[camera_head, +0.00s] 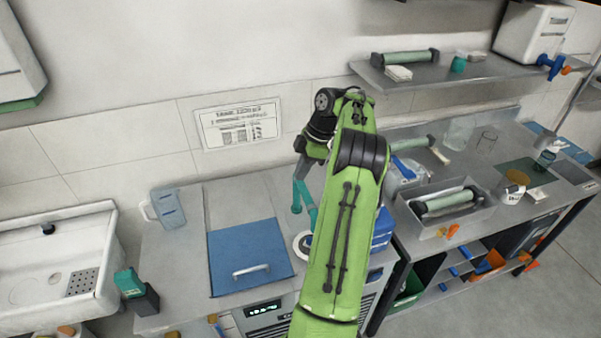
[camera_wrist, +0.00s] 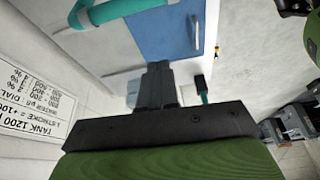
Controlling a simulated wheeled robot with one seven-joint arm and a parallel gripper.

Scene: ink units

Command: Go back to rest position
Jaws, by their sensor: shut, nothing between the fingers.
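My gripper (camera_wrist: 158,78) shows in the wrist view as two dark fingers pressed together with nothing between them. In the head view my green arm reaches over the counter and bends down at its dark wrist, left of the arm's upper link. The fingertips are hard to make out there. A teal bar-like piece (camera_head: 304,196) stands just below the wrist; I cannot tell whether it touches the gripper. In the wrist view a teal curved handle (camera_wrist: 82,14) lies at the upper left, apart from the fingers.
A blue lid with a handle (camera_head: 250,258) is set in the counter. A white sink (camera_head: 50,268) is at left. At right, a metal tray (camera_head: 418,222) holds a roller. A wall shelf (camera_head: 425,74) hangs above.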

